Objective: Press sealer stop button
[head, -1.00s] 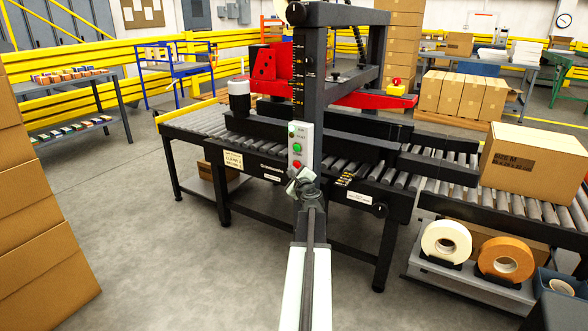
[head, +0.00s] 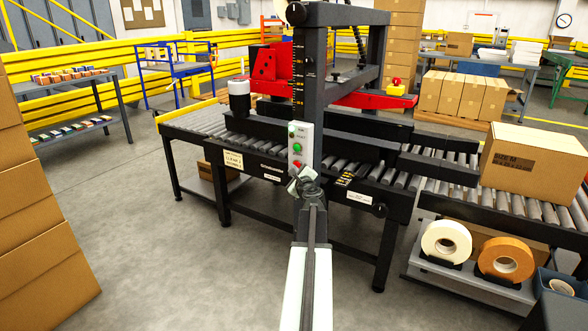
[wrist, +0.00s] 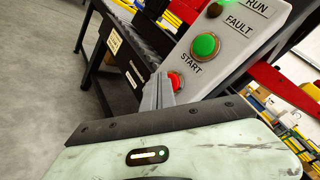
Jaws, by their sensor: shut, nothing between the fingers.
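The sealer's control panel (head: 301,146) is a light grey box on the black upright of the machine. It carries a green start button (head: 298,148) and, below it, a red button (head: 297,163). In the wrist view the green button (wrist: 205,46) is marked START, and the red button (wrist: 176,81) shows below it, partly hidden by my fingers. My gripper (head: 298,176) is shut and empty, with its tips at the lower end of the panel. In the wrist view the fingertips (wrist: 158,80) are right beside the red button; I cannot tell whether they touch it.
The roller conveyor (head: 190,122) runs through the sealer, and a cardboard box (head: 535,160) stands on its right end. Tape rolls (head: 446,242) sit on a low shelf at the right. Stacked cartons (head: 40,220) stand at the left. The floor between is clear.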

